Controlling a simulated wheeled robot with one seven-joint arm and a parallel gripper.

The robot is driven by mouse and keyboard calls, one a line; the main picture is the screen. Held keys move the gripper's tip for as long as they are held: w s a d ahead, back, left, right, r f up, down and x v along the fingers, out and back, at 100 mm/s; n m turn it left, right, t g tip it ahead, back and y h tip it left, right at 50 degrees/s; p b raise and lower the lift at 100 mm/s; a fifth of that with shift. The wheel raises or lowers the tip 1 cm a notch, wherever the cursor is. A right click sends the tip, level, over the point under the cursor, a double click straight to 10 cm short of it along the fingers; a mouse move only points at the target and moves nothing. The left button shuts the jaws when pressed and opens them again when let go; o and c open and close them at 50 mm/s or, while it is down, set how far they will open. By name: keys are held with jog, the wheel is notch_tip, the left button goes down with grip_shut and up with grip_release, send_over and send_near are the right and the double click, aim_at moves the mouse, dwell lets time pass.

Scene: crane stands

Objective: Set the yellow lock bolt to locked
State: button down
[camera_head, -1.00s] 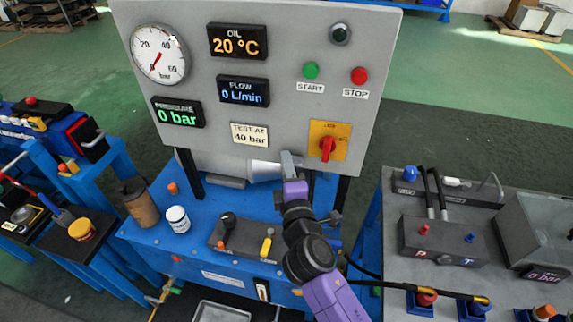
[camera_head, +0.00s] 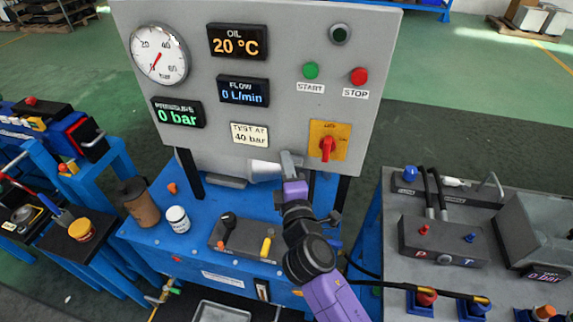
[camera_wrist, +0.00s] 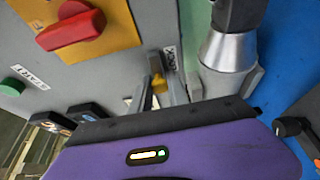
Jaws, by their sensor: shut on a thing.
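The yellow lock bolt (camera_wrist: 159,83) shows in the wrist view as a small yellow piece between my fingertips, near the lower edge of the grey panel. My gripper (camera_wrist: 160,92) is shut on it. In the head view my gripper (camera_head: 290,165) is at the panel's lower edge, below the red switch, and the bolt cannot be made out there.
The red rotary switch (camera_head: 327,148) on its yellow plate is just above my gripper. A grey cone-shaped fitting (camera_wrist: 228,52) stands close beside it. On the blue bench are a brown bottle (camera_head: 140,204), a white jar (camera_head: 178,219) and a grey valve block (camera_head: 240,238) with levers.

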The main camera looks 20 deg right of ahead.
jog(key=s+d+p, duration=0.2)
jog(key=d, duration=0.1)
jog(key=shift+s+d, duration=0.3)
jog(key=shift+s, duration=0.05)
jog(key=shift+s+d+f, duration=0.1)
jog(key=shift+d, duration=0.1)
jog(key=c, duration=1.3)
grip_release()
jog(key=shift+o, duration=0.2)
jog(key=b, duration=0.2)
send_near(303, 158)
jog(key=shift+s+f, duration=0.4)
jog(key=shift+s, duration=0.1)
